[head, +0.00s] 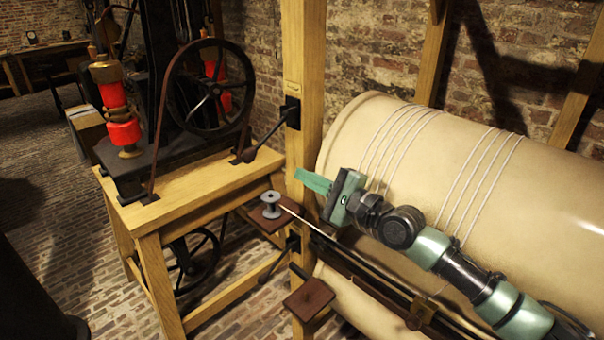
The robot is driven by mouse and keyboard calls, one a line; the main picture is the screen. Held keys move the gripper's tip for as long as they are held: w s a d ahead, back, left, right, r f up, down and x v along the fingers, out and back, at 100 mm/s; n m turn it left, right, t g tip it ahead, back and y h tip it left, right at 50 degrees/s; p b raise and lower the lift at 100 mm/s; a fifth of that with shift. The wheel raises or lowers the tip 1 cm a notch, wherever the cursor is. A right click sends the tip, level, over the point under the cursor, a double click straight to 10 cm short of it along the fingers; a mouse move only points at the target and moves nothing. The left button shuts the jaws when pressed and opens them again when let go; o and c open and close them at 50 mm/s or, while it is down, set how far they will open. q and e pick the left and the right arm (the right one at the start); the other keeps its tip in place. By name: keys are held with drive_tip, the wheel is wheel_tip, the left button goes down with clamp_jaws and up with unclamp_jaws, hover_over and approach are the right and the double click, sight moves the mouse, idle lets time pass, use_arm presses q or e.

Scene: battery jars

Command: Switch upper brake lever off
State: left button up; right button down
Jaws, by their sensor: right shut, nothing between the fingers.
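The upper brake lever (270,135) is a dark rod on a black bracket on the upright wooden post. It slants down and left to a dark round knob in front of the machine table. A second, similar dark lever (278,260) sits lower on the same post and also slants down and left. My right gripper (301,178) comes in from the right across the big cream drum. Its green fingers are shut and empty, pointing left at the post, below the upper lever's bracket and apart from its knob. My left gripper is out of view.
The wooden post (302,50) stands between the drum (480,190) and the wooden machine table (190,190) with its black wheel. A grey spool (271,203) sits on a small brown shelf below the gripper. Another brown plate (308,299) is lower. Brick floor lies left.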

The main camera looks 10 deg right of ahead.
sight(267, 136)
drive_tip(key=w+a+r+p, duration=0.2)
drive_tip(key=w+a+p, duration=0.2)
drive_tip(key=a, duration=0.4)
drive_tip(key=shift+p, duration=0.45)
drive_tip(key=shift+r, duration=0.15)
